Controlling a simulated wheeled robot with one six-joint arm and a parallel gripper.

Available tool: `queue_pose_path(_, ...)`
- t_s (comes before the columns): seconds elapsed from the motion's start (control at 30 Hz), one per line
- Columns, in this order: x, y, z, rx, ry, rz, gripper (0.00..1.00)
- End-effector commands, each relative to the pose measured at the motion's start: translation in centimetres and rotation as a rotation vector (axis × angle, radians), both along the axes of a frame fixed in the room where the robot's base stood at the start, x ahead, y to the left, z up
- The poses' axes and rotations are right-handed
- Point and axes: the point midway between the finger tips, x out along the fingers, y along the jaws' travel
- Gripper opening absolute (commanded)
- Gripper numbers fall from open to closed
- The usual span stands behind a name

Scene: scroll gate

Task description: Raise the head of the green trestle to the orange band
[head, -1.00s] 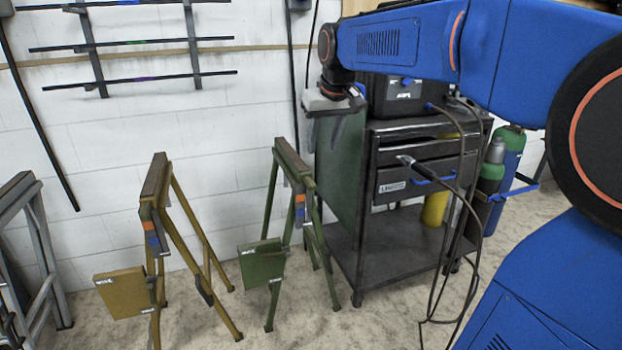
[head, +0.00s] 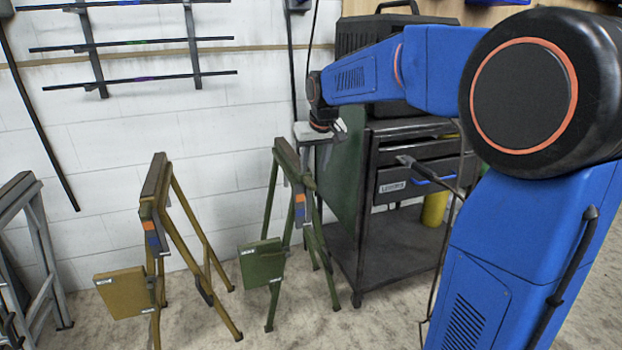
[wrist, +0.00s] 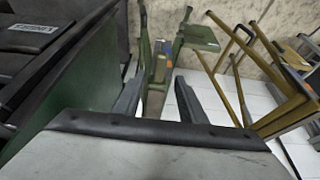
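The green trestle (head: 287,158) stands by the wall, left of the dark cart, with splayed legs and a green foot plate (head: 262,264). Its upright carries an orange band (head: 300,199) with a blue band (head: 300,211) just below it. In the wrist view, the trestle (wrist: 158,68) lies beyond and between my fingertips. My gripper (head: 322,160) is just right of the trestle's head, pointing down. In the wrist view, my gripper (wrist: 160,92) has its two fingers apart with nothing held. Whether a finger touches the trestle cannot be told.
A yellow trestle (head: 155,190) with similar bands stands to the left, and a grey trestle (head: 20,200) at the far left. The dark tool cart (head: 400,240) is close on the right. Floor is clear in front of the trestles.

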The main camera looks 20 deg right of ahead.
Motion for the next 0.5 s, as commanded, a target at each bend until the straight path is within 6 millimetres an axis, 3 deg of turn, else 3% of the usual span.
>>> queue_pose_path(0.2,1.3,0.0,-3.4,0.0,0.003,0.0,0.38)
queue_pose_path(0.5,2.3,0.0,-5.6,0.0,0.0,0.0,0.38)
